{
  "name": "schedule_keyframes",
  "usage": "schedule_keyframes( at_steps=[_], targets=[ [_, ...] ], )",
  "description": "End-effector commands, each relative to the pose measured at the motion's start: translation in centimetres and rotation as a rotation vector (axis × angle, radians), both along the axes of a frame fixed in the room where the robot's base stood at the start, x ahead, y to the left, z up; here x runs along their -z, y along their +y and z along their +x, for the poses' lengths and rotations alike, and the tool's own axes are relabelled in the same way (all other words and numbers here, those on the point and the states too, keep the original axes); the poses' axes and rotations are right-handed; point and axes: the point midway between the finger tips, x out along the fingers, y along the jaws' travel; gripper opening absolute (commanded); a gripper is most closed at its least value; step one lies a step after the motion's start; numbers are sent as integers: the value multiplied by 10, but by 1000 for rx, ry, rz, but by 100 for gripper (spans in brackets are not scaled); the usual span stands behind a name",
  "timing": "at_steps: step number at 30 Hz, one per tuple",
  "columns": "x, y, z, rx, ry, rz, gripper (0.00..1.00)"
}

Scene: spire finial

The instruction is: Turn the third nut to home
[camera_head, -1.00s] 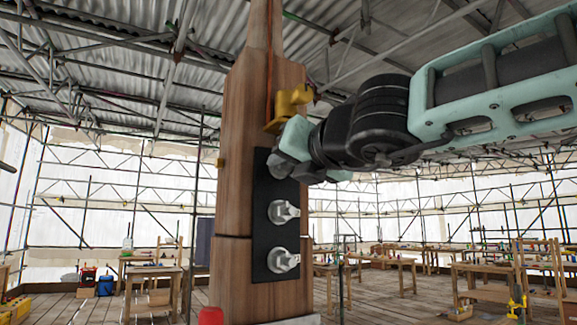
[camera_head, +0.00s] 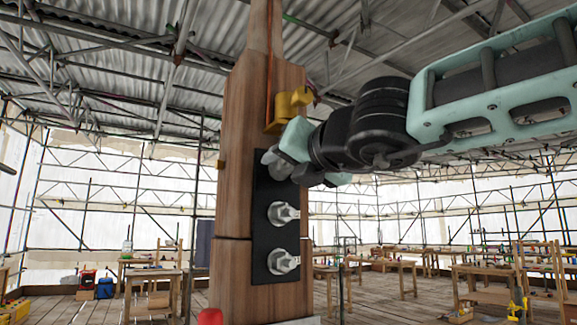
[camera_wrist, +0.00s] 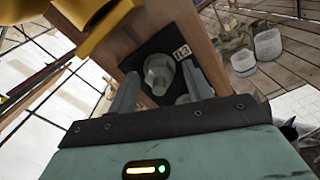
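A black plate (camera_head: 262,232) on the wooden post carries three grey metal nuts in a column: a top nut, a middle nut (camera_head: 283,213) and a bottom nut (camera_head: 283,261). My gripper (camera_head: 275,164) is at the top nut and partly hides it in the head view. In the wrist view, the top nut (camera_wrist: 158,74) shows between my two grey fingers, which stand apart. A gap shows beside the left finger; contact cannot be told. A white label (camera_wrist: 182,51) with dark marks, perhaps ending in 3, sits beside this nut. Another grey piece is partly hidden low between the fingers.
A yellow bracket (camera_head: 289,108) sticks out from the post (camera_head: 233,190) just above my gripper, and a yellow part (camera_wrist: 95,25) looms close in the wrist view. A red rounded object (camera_head: 210,317) is at the post's foot. Workbenches stand well behind.

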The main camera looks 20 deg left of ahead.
Motion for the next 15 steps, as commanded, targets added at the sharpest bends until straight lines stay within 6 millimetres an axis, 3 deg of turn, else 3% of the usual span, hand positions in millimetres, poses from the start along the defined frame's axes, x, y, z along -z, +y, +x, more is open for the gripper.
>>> schedule_keyframes(
  at_steps=[8,15],
  targets=[
    [-1,-10,-7,2,-3,0,50],
    [-2,-42,-35,4,-5,-1,50]
  ],
)
